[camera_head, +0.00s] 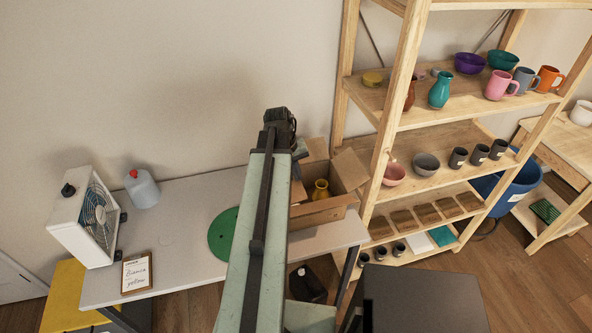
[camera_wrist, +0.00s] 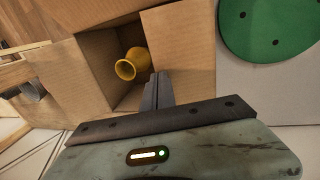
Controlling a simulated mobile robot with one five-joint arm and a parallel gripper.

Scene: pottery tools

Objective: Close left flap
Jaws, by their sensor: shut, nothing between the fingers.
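The cardboard box (camera_head: 337,208) stands open on the grey table, with a yellow vase (camera_head: 320,190) inside. In the wrist view the vase (camera_wrist: 132,64) lies in the dark opening. The left flap (camera_wrist: 182,45) is folded outward, on the side toward the green disc. The opposite flap (camera_wrist: 48,82) is also open. My gripper (camera_wrist: 158,76) is shut and empty, its fingertips overlapping the lower corner of the opening beside the left flap; I cannot tell whether they touch it. In the head view my arm hides the box's left side.
A green disc (camera_head: 222,232) lies left of the box on the table (camera_head: 180,205). A fan (camera_head: 88,218), a jug (camera_head: 142,189) and a clipboard (camera_head: 136,272) are farther left. A wooden shelf (camera_head: 400,80) with pottery stands close on the box's right.

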